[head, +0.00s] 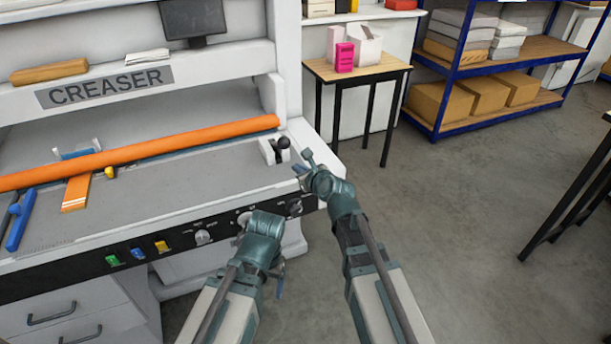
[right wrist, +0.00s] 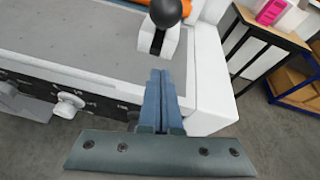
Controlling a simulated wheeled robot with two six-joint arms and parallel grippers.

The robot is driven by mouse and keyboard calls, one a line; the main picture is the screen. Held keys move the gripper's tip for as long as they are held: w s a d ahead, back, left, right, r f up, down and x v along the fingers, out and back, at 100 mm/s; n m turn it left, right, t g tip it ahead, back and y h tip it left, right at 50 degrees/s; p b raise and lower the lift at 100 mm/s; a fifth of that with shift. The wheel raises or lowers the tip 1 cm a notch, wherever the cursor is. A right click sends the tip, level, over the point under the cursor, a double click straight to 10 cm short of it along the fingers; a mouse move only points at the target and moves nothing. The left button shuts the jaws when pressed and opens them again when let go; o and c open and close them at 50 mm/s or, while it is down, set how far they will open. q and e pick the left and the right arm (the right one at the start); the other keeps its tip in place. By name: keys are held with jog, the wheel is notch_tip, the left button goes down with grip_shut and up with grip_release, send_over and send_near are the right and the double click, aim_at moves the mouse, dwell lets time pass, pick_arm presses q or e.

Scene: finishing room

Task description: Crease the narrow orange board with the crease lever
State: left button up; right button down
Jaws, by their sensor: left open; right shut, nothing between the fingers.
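The narrow orange board (head: 76,193) lies on the grey bed of the creaser, its far end at the long orange bar. The crease lever (head: 283,144) has a black ball knob and stands in a white slotted block at the bed's right end. Its knob (right wrist: 166,12) is at the top of the right wrist view, beyond my fingertips. My right gripper (head: 304,168) is shut and empty, just right of and nearer than the lever, apart from it. It also shows in the right wrist view (right wrist: 160,75). My left gripper (head: 279,285) is open, low in front of the machine's front panel.
The orange bar (head: 150,151) spans the bed. A blue guide (head: 20,220) lies left of the board. Knobs and coloured switches line the front panel (head: 180,240). A small table (head: 358,70) with boxes and a blue shelf rack (head: 450,75) stand behind.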

aim_at(278, 142)
jog(key=shift+w+a+r+p, duration=0.45)
jog(key=shift+w+r+p, duration=0.3)
jog(key=shift+p, duration=0.1)
jog(key=shift+w+a+r+p, duration=0.45)
jog(key=shift+w+r+p, duration=0.25)
jog(key=shift+p, duration=0.15)
